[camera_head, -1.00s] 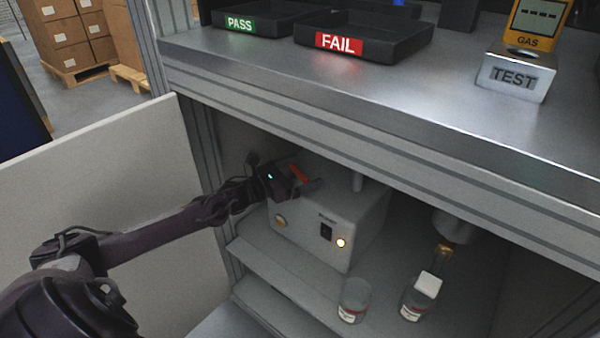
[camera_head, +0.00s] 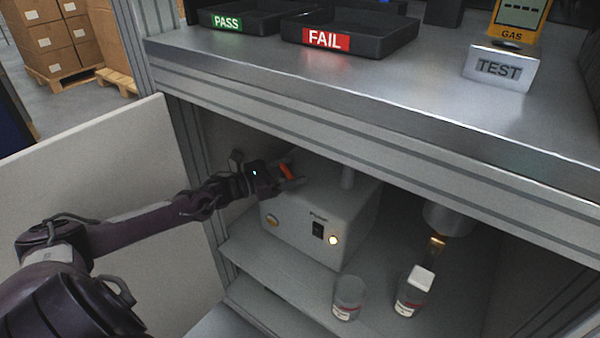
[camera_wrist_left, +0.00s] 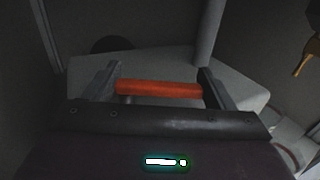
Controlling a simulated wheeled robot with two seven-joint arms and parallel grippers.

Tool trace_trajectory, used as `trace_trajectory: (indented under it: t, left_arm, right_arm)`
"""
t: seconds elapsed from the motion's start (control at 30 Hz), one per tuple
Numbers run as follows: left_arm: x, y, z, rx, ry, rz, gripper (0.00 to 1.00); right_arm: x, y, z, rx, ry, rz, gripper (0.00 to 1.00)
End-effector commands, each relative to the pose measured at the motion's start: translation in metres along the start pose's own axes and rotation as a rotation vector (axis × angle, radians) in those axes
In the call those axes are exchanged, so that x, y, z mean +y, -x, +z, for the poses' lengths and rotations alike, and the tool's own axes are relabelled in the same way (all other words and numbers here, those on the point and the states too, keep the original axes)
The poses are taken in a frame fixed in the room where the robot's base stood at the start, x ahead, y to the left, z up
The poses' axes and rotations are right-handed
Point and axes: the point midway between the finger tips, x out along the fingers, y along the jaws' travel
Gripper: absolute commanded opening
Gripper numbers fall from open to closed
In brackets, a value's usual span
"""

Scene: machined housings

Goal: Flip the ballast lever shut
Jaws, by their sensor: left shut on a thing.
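The ballast lever (camera_head: 287,172) is a short orange-red bar on top of a grey-white box (camera_head: 345,212) inside the cabinet. In the left wrist view the lever (camera_wrist_left: 160,89) lies crosswise between the two fingers. My left gripper (camera_head: 290,179) reaches in from the left at the top left of the box, and it also shows in the left wrist view (camera_wrist_left: 159,80). It is shut on the lever. The lever's pivot is hidden. The box front has a power switch (camera_head: 318,230), a lit lamp (camera_head: 334,240) and a yellowish button (camera_head: 272,221). My right gripper is not in view.
The metal worktop (camera_head: 420,90) overhangs the box. A cabinet panel (camera_head: 100,190) stands at the left.

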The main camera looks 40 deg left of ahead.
Motion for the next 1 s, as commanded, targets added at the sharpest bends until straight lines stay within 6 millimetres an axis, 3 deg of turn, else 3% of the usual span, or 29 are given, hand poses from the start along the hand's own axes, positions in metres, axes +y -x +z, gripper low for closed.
trace_trajectory:
  t: [0.27,0.3,0.43,0.87,1.0]
  left_arm:
    - [0.0,0.002,-0.003,0.008,0.003,-0.001,0.36]
    - [0.0,0.002,-0.003,0.008,0.002,-0.001,0.82]
    - [0.0,0.001,-0.002,0.006,0.002,-0.001,0.99]
    - [0.0,0.0,-0.001,0.002,0.001,0.0,0.99]
    - [-0.005,-0.01,0.0,-0.002,0.004,0.015,0.99]
  right_arm:
    - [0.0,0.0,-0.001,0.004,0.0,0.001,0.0]
    - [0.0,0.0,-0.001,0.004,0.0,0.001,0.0]
    - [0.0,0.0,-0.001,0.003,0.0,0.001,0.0]
    - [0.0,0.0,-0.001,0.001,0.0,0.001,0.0]
    - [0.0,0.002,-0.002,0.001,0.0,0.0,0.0]
